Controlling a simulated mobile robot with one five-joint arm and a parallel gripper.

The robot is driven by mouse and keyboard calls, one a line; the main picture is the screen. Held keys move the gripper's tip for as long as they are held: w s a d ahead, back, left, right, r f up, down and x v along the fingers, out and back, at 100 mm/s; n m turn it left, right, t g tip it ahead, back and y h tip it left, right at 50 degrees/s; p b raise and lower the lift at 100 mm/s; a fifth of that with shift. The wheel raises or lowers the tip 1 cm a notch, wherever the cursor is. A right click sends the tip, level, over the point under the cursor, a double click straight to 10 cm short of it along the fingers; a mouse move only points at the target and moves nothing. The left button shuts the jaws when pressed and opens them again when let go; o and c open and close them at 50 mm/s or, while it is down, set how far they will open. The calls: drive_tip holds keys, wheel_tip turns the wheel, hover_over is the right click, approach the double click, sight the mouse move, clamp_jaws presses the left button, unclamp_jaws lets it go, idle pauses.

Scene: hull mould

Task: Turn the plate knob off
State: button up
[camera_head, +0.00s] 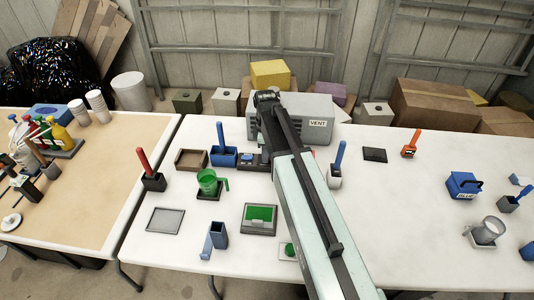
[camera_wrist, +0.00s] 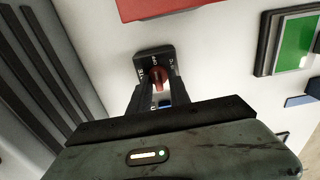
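The red knob (camera_wrist: 158,77) sits on a small dark plate (camera_wrist: 153,54) with white lettering around it, in the upper middle of the wrist view. The lettering is too small to read surely. My gripper (camera_wrist: 160,88) is open, with one black finger on each side of the knob's near part. A gap shows between the fingers; I cannot tell whether either touches the knob. In the head view my arm covers the knob, and the fingers cannot be made out there.
A grey box marked VENT (camera_head: 318,124) stands behind my arm. A green-faced panel (camera_head: 260,216) lies nearer the front; it also shows in the wrist view (camera_wrist: 294,43). A blue holder (camera_head: 224,157) and a green jug (camera_head: 208,182) stand to the left.

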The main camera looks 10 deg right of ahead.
idle(0.3)
wheel_tip(320, 180, up, 8)
drive_tip(key=p, duration=0.8)
drive_tip(key=shift+f, duration=0.1)
drive_tip(key=s+m, duration=1.4)
drive_tip(key=shift+s+d+m, duration=0.15)
drive_tip(key=shift+s+m, duration=0.15)
drive_tip(key=shift+s, duration=0.1)
